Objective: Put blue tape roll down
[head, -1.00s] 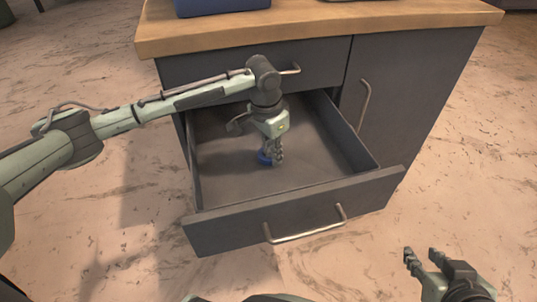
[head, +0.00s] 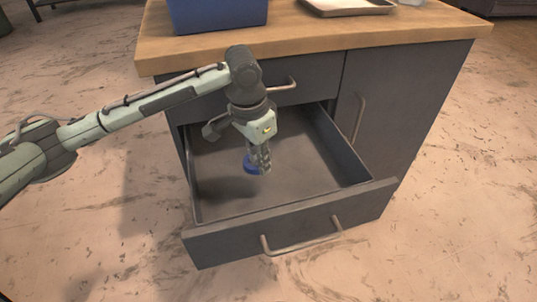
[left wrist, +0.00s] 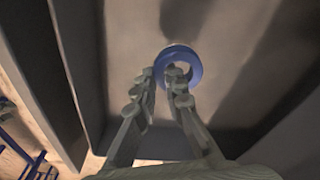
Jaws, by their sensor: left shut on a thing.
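The blue tape roll (head: 250,164) is held by my left gripper (head: 260,164) inside the open grey drawer (head: 290,233). It seems to hang a little above the drawer floor, with a dark shadow to its lower left. In the left wrist view the roll (left wrist: 194,66) is a blue ring at the tips of my left gripper (left wrist: 161,78). One finger reaches into its hole and the other lies outside its left side. My right gripper is out of view.
The drawer floor (head: 310,165) looks bare around the roll. Drawer walls enclose the gripper. The wooden counter top (head: 300,40) overhangs behind, carrying a blue bin (head: 215,15) and a tray (head: 347,5).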

